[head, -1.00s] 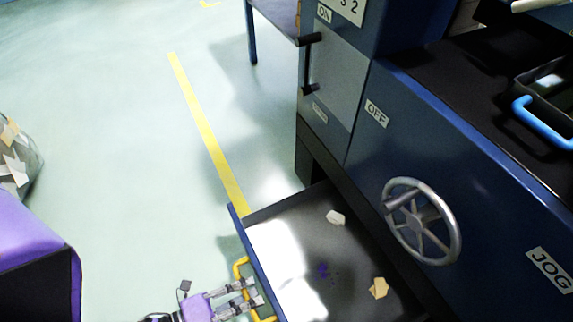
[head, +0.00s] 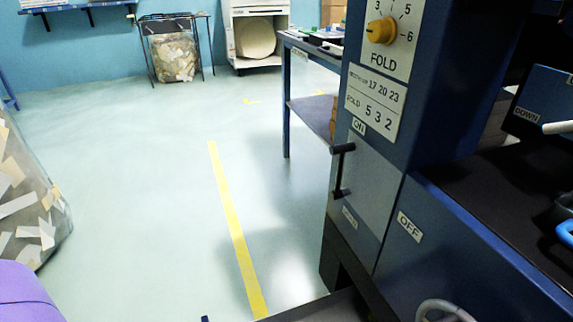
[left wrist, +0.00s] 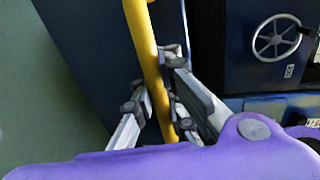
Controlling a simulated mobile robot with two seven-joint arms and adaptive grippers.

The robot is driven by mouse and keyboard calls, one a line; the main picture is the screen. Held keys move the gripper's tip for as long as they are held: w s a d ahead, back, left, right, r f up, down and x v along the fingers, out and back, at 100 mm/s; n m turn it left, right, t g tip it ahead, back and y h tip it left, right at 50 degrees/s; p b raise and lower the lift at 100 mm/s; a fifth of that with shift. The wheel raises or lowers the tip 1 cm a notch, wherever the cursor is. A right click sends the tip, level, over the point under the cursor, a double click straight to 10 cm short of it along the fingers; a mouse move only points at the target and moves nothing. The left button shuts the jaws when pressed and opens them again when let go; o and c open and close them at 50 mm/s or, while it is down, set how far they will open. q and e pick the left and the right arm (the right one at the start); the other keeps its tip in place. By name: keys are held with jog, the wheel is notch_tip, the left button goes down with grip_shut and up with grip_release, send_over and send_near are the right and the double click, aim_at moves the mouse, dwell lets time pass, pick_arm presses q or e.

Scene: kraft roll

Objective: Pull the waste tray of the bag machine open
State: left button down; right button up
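In the head view only a dark strip of the waste tray (head: 318,309) shows at the bottom edge, beside the blue bag machine (head: 455,265). In the left wrist view the tray's dark blue front (left wrist: 85,45) fills the upper middle, with its yellow bar handle (left wrist: 146,45) running down across it. My left gripper (left wrist: 158,82) has its fingers on both sides of this bar, close against it, and appears shut on it. Its contact is partly hidden by the bar. My left gripper is out of the head view. My right gripper is in neither view.
A handwheel (head: 445,311) is on the machine front, low in the head view. A clear bag of scraps (head: 28,205) stands at left. A blue table (head: 310,110) is behind the machine. Floor with a yellow line (head: 232,225) is clear between them.

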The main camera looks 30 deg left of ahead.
pick_arm(q)
jog(key=c, duration=2.5)
grip_release()
jog(key=shift+w+r, duration=0.1)
jog(key=shift+r, duration=0.15)
jog(key=o, duration=0.6)
jog(key=shift+o, duration=0.7)
jog(key=shift+f, duration=0.1)
jog(key=v, duration=1.2)
